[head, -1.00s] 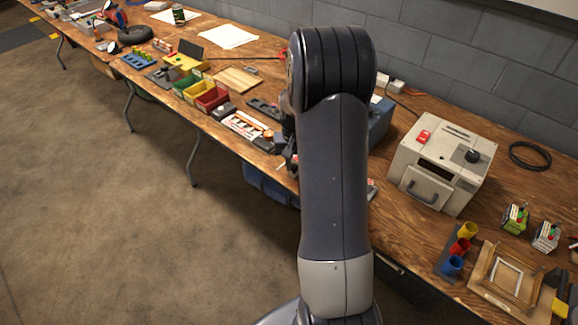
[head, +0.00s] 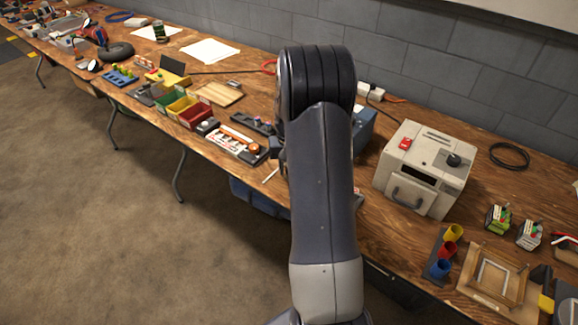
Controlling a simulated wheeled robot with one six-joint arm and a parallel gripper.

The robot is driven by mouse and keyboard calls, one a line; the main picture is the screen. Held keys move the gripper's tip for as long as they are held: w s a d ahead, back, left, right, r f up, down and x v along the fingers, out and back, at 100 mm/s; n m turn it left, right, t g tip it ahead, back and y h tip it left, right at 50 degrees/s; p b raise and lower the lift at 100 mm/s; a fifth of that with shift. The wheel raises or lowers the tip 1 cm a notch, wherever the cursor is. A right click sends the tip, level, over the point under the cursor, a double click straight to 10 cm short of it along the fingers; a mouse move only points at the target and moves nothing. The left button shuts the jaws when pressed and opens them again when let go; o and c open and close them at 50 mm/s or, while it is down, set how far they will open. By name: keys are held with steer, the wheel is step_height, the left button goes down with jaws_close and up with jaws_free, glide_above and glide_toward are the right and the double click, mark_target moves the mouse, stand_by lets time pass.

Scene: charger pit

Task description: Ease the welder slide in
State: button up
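A beige box (head: 425,168), which looks like the welder, stands on the bench right of my arm. It has a red switch (head: 405,144) and a black knob (head: 453,160) on top. Its front has a dark opening (head: 417,176) with a grey handle (head: 407,197) below it. I cannot tell how far any slide stands out. My arm hides most of my gripper (head: 276,152); only a dark bit shows at the arm's left edge, apart from the box in the picture. Its fingers cannot be made out.
A blue box (head: 364,130) is partly hidden behind my arm. A holder with yellow, red and blue cups (head: 440,268) and a wooden frame (head: 495,277) stand front right. Coloured bins (head: 194,113) and trays fill the bench to the left. A black cable coil (head: 509,157) lies behind right.

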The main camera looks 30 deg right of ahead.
step_height(320, 180, up, 11)
stand_by(0.8)
steer(key=shift+f, duration=0.1)
